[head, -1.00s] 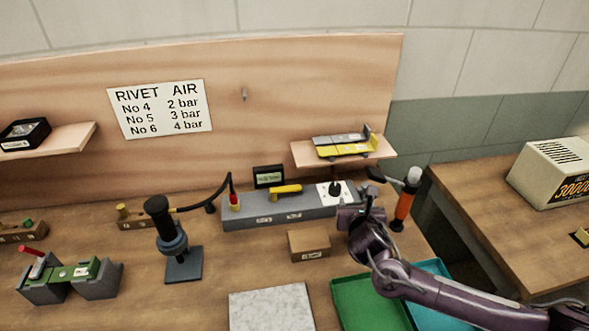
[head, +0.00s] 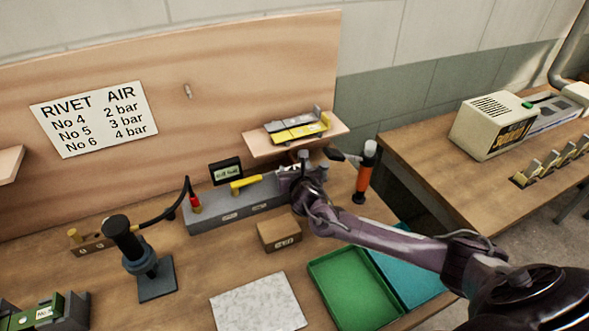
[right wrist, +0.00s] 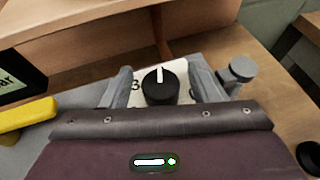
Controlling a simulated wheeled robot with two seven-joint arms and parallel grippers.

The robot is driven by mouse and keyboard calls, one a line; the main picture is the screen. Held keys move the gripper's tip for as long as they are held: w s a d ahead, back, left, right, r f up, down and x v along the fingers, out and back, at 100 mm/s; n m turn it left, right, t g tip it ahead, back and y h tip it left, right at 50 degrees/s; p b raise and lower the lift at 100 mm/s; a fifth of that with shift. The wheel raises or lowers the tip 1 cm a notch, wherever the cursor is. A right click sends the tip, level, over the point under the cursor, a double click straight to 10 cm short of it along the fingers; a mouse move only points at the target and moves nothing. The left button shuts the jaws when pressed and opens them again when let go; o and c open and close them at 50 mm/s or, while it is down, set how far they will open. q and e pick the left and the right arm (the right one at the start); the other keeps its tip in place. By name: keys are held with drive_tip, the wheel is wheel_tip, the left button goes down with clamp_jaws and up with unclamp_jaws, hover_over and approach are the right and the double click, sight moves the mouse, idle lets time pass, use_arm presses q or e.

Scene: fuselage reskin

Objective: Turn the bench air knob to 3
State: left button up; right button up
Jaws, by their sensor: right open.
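The air knob (right wrist: 160,88) is a round black knob with a white pointer line, on a white dial plate (right wrist: 181,73) with a "3" at its left. In the right wrist view its pointer points up, away from my gripper. My right gripper (right wrist: 170,84) is open, with one finger on each side of the knob; I cannot tell whether they touch it. In the head view the right gripper (head: 303,172) covers the knob at the right end of the grey air panel (head: 235,208). A yellow lever (head: 246,184) and a small display (head: 226,172) are left of it.
A shelf (head: 262,145) with a yellow-and-grey item overhangs behind the panel. An orange-handled tool (head: 364,172) stands to the right. A small brown box (head: 279,233), a green tray (head: 355,287) and a pale slab (head: 258,303) lie in front.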

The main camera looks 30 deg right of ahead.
drive_tip(key=c, duration=1)
use_arm(q)
drive_tip(key=shift+s+d, duration=0.45)
drive_tip(key=shift+s, duration=0.05)
use_arm(e)
drive_tip(key=shift+o, duration=0.2)
